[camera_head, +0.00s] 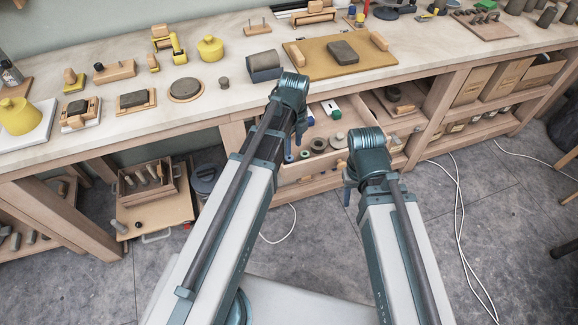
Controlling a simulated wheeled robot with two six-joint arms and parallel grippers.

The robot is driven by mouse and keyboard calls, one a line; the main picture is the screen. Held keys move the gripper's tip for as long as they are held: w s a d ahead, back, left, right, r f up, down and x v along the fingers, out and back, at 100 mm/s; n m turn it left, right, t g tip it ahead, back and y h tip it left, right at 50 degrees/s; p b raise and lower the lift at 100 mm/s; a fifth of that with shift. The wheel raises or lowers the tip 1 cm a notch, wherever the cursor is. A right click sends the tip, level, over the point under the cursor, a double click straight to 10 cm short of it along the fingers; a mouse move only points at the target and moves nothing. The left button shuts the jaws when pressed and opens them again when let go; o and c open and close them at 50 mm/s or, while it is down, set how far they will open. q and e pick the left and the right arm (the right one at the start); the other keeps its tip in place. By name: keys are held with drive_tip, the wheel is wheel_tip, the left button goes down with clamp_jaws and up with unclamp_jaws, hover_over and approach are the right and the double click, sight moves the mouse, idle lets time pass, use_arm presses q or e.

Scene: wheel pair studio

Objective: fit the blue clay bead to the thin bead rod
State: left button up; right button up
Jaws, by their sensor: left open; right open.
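I cannot pick out the blue clay bead for certain; small round pieces (319,145) lie in the open drawer (300,172) under the bench, partly hidden by my arms. I cannot tell which thing is the thin bead rod; a wooden base with two short upright pegs (257,28) stands at the back of the bench. My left gripper (289,150) points down over the left part of the drawer, mostly hidden behind its wrist. My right gripper (347,195) hangs in front of the drawer, also mostly hidden. Both are open, and I see nothing held in them.
The bench top (215,110) holds a wooden board (300,60) with a grey slab, a grey block (264,66), a round grey disc (186,89) and yellow pots (210,48). A wooden crate (150,183) stands below left. White cables (458,215) lie on the floor at right.

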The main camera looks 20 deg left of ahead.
sight(291, 159)
use_arm(q)
drive_tip(key=shift+f+b, duration=0.85)
drive_tip(key=shift+f, duration=0.55)
use_arm(e)
drive_tip(key=shift+f, duration=1.45)
use_arm(q)
drive_tip(key=f+b, duration=0.5)
drive_tip(key=shift+a+f, duration=0.2)
drive_tip(key=shift+a, duration=0.1)
drive_tip(key=shift+r, duration=0.15)
use_arm(e)
wheel_tip(291, 159, down, 5)
drive_tip(key=shift+f, duration=0.1)
use_arm(q)
drive_tip(key=shift+c, duration=0.3)
clamp_jaws()
